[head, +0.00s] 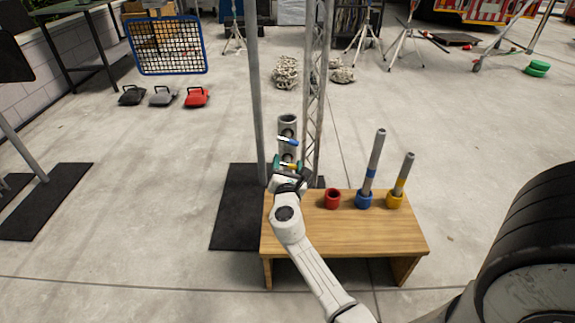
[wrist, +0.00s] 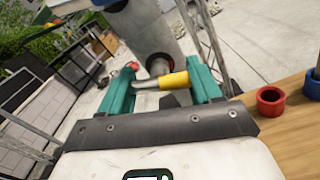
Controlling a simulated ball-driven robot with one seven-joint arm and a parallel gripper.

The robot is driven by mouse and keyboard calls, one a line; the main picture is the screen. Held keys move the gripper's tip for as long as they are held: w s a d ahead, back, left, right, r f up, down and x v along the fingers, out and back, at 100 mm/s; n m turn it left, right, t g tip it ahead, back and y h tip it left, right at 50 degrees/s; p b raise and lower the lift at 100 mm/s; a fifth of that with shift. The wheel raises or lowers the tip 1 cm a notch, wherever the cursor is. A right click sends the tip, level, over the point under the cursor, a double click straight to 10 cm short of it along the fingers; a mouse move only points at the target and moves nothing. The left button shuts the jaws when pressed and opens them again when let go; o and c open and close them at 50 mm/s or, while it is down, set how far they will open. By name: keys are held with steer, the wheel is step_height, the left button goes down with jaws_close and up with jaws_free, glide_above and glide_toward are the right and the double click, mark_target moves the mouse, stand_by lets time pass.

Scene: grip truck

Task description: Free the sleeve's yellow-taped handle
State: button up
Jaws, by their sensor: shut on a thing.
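The sleeve (head: 287,124) is a grey upright tube beside the poles behind the wooden bench. It also shows close up in the wrist view (wrist: 148,35). Its yellow-taped handle (wrist: 174,81) sticks out sideways low on the tube, its bare metal part to the left. A blue-taped handle (head: 288,141) is higher up, and a red end (wrist: 133,66) shows to the left. My gripper (wrist: 163,78) has its teal fingers on either side of the yellow-taped handle and is shut on it. In the head view my gripper (head: 289,166) partly hides the lower sleeve.
The wooden bench (head: 345,235) carries an empty red cup (head: 332,199), a blue cup (head: 364,199) and a yellow cup (head: 395,200). A pole (head: 256,90) and a lattice truss (head: 314,100) flank the sleeve closely.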

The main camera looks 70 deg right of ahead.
steer(key=o, duration=1.1)
steer(key=shift+c, duration=0.2)
steer(key=p+v, duration=0.2)
steer(key=v, duration=0.8)
steer(key=shift+s+a, duration=0.15)
steer(key=shift+a, duration=0.25)
